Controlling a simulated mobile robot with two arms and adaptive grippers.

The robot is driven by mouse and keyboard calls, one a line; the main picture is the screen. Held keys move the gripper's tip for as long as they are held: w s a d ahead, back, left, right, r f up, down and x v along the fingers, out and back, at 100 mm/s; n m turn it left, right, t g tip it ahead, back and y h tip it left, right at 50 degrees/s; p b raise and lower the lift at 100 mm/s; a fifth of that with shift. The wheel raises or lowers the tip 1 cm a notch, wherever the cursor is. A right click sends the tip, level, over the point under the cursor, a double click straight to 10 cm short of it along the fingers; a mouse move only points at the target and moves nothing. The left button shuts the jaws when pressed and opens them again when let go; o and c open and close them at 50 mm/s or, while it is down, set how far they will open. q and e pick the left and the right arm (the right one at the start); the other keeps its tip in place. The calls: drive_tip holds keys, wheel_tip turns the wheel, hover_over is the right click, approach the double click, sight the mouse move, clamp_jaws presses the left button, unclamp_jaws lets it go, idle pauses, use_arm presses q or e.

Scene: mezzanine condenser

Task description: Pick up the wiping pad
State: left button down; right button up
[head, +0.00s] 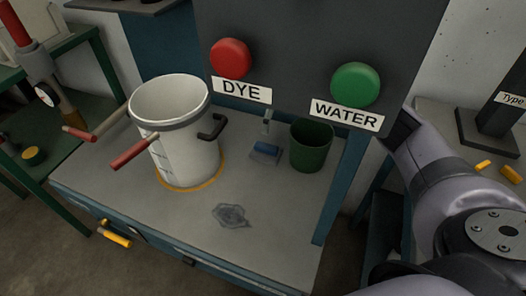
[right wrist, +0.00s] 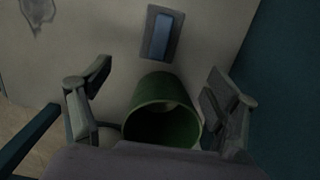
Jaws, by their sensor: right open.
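The wiping pad, which I take to be the small blue block on a grey base (head: 265,150), lies on the grey bench top beside the green bin (head: 311,146). In the right wrist view the pad (right wrist: 162,36) lies beyond the fingertips, near the top of the picture. My right gripper (right wrist: 160,75) is open and empty, its fingers spread on either side of the green bin's outline. In the head view my right arm comes in at the right, and its fingers are not clearly shown. My left gripper is not in view.
A grey spill-like patch (head: 230,215) marks the bench front. A panel (head: 300,40) with red DYE and green WATER buttons rises behind the pad. The bench's front right is clear.

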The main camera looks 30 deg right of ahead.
sight(267, 146)
drive_tip(key=f, duration=0.7)
drive_tip(key=w+a+f+b, duration=0.1)
drive_tip(key=f, duration=0.2)
drive_tip(key=shift+f, duration=0.15)
drive_tip(key=f, duration=0.4)
drive_tip(key=shift+w+f, duration=0.2)
drive_tip(key=shift+w, duration=0.05)
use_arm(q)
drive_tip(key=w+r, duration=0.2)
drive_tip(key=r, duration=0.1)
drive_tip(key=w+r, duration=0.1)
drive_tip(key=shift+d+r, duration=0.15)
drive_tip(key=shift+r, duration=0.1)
use_arm(e)
drive_tip(key=shift+r, duration=0.1)
drive_tip(key=c, duration=1.2)
